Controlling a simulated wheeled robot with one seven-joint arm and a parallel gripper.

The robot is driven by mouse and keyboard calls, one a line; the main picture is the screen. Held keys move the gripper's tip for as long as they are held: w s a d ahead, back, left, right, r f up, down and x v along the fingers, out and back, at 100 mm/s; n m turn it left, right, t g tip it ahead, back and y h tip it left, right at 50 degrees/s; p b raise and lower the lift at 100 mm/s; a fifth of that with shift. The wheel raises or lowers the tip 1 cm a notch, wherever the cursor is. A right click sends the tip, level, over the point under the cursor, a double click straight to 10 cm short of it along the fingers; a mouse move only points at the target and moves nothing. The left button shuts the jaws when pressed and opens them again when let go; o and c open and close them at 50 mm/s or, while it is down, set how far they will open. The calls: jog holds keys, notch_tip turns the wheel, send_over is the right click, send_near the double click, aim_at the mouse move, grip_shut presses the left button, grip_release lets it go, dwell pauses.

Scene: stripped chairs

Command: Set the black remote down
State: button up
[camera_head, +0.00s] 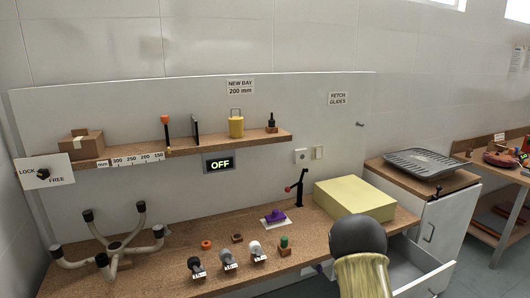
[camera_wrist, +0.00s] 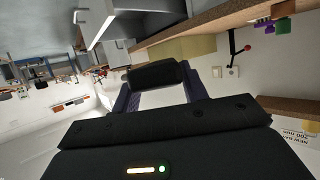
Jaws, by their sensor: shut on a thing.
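In the wrist view my gripper (camera_wrist: 157,88) is shut on a black, rounded bar-like thing, which I take to be the black remote (camera_wrist: 155,74). It lies crosswise between the two dark fingers. Nothing is seen touching it besides the gripper. The wrist picture is turned over, with the bench edge at its top. In the head view my arm's dark round joint covers the area in front of the yellow block, and the remote cannot be made out there.
A wooden bench (camera_head: 160,275) holds a spoked chair base (camera_head: 112,245), several casters, a purple part (camera_head: 274,215) and a yellow block (camera_head: 354,199). An open white drawer (camera_head: 413,272) juts out at right. A cabinet bears a grey tray (camera_head: 425,162). A shelf (camera_head: 215,144) runs above.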

jog(key=s+a+f+n+y, duration=0.2)
jog(key=a+f, duration=0.1)
jog(key=a, duration=0.3)
jog(key=s+a+f+n+t+y, duration=0.1)
jog(key=a+f+n+y, duration=0.1)
jog(key=a, duration=0.5)
jog(key=shift+s+f+n+y+p, duration=0.4)
jog(key=shift+f+y+p, duration=0.05)
jog(key=shift+f+y, duration=0.25)
jog(key=shift+a, duration=0.15)
jog(key=s+f, duration=0.4)
jog(key=f, duration=0.1)
jog(key=shift+s+f, duration=0.25)
jog(key=shift+w, duration=0.1)
